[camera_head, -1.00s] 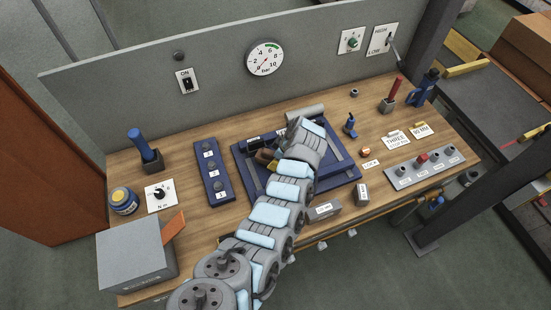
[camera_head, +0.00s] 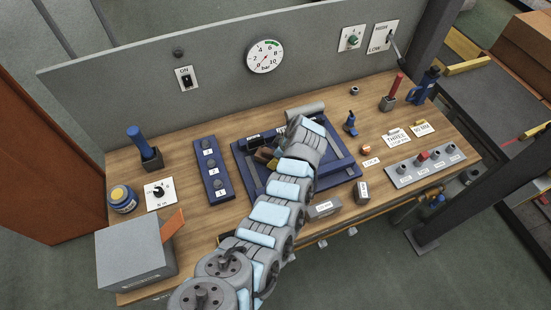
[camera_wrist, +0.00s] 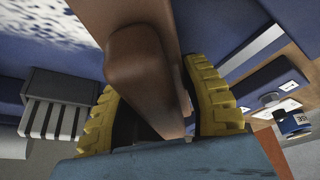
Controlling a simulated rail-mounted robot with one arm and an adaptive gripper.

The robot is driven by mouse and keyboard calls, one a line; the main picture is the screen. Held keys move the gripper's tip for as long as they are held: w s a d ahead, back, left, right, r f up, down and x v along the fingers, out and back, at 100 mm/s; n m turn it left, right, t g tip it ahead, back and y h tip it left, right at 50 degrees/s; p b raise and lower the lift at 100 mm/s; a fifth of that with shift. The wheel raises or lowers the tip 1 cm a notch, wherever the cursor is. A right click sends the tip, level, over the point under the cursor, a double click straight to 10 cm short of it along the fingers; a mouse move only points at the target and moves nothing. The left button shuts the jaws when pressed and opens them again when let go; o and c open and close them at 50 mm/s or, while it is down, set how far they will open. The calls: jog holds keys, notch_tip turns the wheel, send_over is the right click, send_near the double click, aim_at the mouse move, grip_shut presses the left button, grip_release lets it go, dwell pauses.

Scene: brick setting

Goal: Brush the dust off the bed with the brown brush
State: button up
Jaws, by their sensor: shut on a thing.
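My gripper (camera_wrist: 155,112) is shut on the brown brush (camera_wrist: 140,62); its yellow ridged fingertips press on both sides of the handle in the wrist view. The brush's bristles are hidden there. In the head view the brush (camera_head: 263,154) shows as a small brown piece beside my gripper (camera_head: 273,162), over the left part of the blue bed (camera_head: 244,170). My arm covers much of the bed. White speckled dust (camera_wrist: 50,28) lies on the blue bed surface at the upper left of the wrist view. Whether the brush touches the bed I cannot tell.
A blue three-button panel (camera_head: 213,170) stands left of the bed. A grey box (camera_head: 135,252) is at the front left, and a grey knob panel (camera_head: 426,166) at the right. The grey back wall (camera_head: 225,75) bounds the bench.

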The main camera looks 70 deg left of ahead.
jog(key=shift+f+b, duration=0.4)
jog(key=shift+f, duration=0.05)
jog(key=shift+w, duration=0.2)
jog(key=shift+w+f+b, duration=0.1)
jog(key=shift+w+b, duration=0.05)
jog(key=shift+b, duration=0.4)
jog(key=shift+w+r+b, duration=0.2)
jog(key=shift+w+b, duration=1.3)
jog(key=shift+b, duration=0.6)
jog(key=shift+w+f, duration=0.1)
jog(key=w+b, duration=0.2)
jog(key=b, duration=0.2)
jog(key=shift+w+d+f+b, duration=0.1)
jog(key=shift+w+f+b, duration=0.05)
jog(key=shift+w+b, duration=0.5)
jog(key=shift+b, duration=0.05)
